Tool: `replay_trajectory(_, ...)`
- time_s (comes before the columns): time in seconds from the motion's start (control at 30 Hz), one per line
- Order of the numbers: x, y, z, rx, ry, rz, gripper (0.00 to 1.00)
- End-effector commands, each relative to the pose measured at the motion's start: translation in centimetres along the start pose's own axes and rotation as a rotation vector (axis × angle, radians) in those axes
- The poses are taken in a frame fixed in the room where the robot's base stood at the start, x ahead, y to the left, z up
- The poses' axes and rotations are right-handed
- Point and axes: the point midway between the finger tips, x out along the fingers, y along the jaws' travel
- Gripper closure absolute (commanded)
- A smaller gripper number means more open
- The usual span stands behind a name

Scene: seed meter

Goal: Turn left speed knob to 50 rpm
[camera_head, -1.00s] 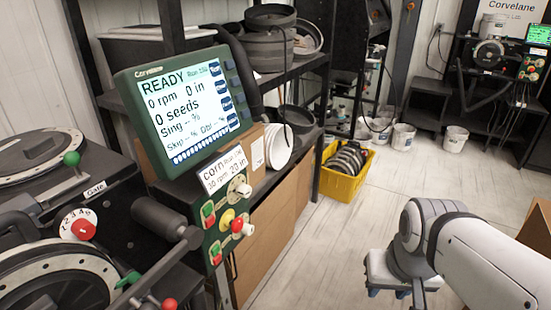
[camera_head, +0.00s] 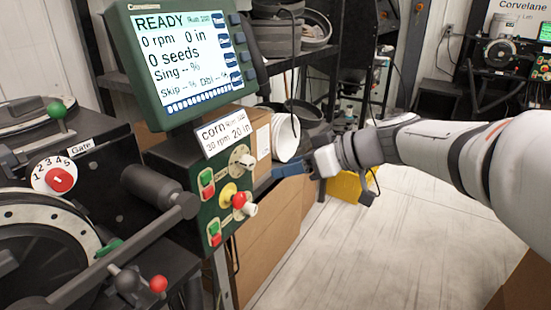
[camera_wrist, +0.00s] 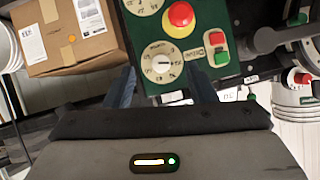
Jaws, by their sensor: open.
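The green control panel (camera_head: 226,222) has an upper white knob (camera_head: 246,162) and a lower white knob (camera_head: 249,209), with a red mushroom button (camera_head: 239,200) on a yellow base. I cannot tell from the head view which knob is the left speed knob. My gripper (camera_head: 276,172) is open and empty, to the right of the upper knob and apart from it. In the wrist view, one dial knob (camera_wrist: 161,62) appears between my open fingers (camera_wrist: 161,72), and a second dial (camera_wrist: 143,5) is cut by the top edge. The knob pointer reading is too small to read.
The screen (camera_head: 190,60) reads READY, 0 rpm, 0 in, 0 seeds. A label (camera_head: 227,137) says corn, 30 rpm, 20 in. Green and red buttons (camera_wrist: 218,48) sit beside the knob. A cardboard box (camera_wrist: 72,35) stands near the panel.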

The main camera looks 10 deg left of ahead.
Motion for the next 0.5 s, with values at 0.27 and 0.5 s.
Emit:
replay_trajectory(0.27, 2.1, 0.7, -2.2, -0.100, 0.100, -0.021, 0.49)
replay_trajectory(0.5, 5.9, 0.6, -2.6, -0.098, 0.097, -0.021, 0.49)
